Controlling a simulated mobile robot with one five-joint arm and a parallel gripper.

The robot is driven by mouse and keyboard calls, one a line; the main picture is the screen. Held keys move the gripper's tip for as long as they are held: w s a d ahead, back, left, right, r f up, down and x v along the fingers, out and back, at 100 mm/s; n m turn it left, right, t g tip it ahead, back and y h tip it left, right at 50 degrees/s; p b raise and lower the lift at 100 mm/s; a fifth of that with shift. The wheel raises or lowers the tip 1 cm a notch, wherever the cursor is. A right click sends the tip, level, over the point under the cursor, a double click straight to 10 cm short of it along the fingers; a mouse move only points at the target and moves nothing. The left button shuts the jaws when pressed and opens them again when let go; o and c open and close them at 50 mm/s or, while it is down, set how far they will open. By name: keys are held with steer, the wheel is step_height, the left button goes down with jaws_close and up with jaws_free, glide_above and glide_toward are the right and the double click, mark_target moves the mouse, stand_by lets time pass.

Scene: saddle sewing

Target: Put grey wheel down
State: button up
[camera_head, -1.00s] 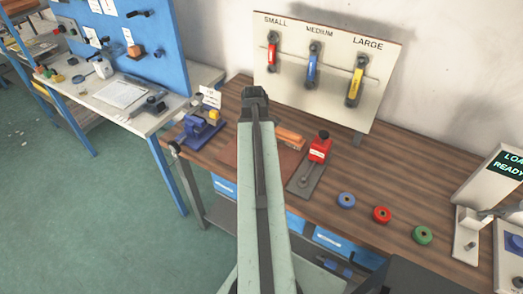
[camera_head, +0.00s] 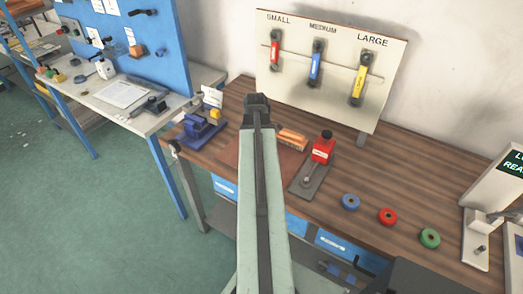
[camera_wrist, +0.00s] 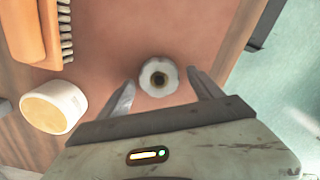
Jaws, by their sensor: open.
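The grey wheel (camera_wrist: 158,77) is a small pale disc with a dark centre hole and a scalloped rim. In the wrist view it sits over the reddish-brown mat (camera_wrist: 110,30), near the fingertips of my gripper (camera_wrist: 161,79). The fingers are open, one to each side of the wheel, with a visible gap on both sides. In the head view my arm hides the wheel and the fingers; the mat (camera_head: 231,153) shows beside the arm on the wooden bench.
An orange brush (camera_wrist: 24,32) and a cream round item (camera_wrist: 53,107) lie left of the wheel in the wrist view. A red-topped tool (camera_head: 322,150), a blue wheel (camera_head: 351,201), a red wheel (camera_head: 387,216) and a green wheel (camera_head: 430,238) stand to the right on the bench.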

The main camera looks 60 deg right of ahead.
step_height(320, 180, up, 12)
steer(key=p, duration=1.2)
steer(key=shift+r, duration=0.15)
